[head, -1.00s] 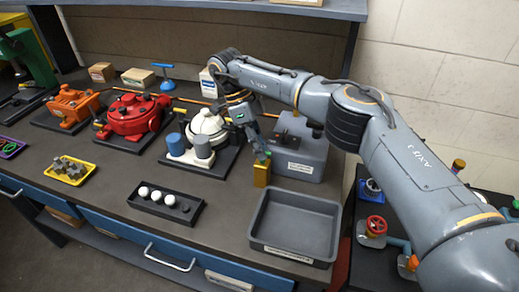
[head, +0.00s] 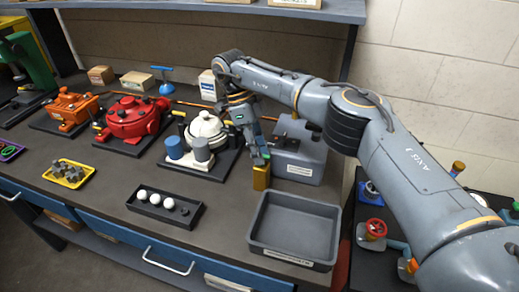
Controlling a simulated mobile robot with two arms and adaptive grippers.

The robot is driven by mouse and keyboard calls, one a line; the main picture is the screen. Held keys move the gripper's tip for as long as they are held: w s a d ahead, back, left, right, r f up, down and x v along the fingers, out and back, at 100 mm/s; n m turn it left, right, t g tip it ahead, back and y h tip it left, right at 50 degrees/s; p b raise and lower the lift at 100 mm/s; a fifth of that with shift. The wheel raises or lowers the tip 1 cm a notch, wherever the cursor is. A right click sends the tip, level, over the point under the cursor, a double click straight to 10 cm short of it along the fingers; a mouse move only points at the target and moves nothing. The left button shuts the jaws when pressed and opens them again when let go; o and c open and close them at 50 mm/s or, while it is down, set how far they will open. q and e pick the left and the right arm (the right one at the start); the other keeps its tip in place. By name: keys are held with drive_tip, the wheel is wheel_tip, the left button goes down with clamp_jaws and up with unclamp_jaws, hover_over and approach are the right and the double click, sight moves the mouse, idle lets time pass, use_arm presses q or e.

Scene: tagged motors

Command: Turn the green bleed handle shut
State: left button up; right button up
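My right arm reaches in from the right, and its gripper (head: 260,157) points down beside the white-domed motor. The fingers are at the top of a small upright gold block (head: 261,178). I cannot tell whether they touch it or whether they are open or shut. I cannot pick out a green bleed handle for certain; it may be too small or hidden by my arm or gripper. My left gripper is not in view.
A white-domed motor (head: 206,128), a red motor (head: 133,117) and an orange one (head: 71,107) stand on the bench. A grey tray (head: 292,249) and a black holder with white balls (head: 151,208) lie in front. A grey box (head: 300,160) stands behind the gripper. Valves (head: 375,228) stand at right.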

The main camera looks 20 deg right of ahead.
drive_tip(key=shift+r, duration=0.2)
wheel_tip(320, 180, up, 10)
drive_tip(key=shift+f, duration=0.15)
idle(0.4)
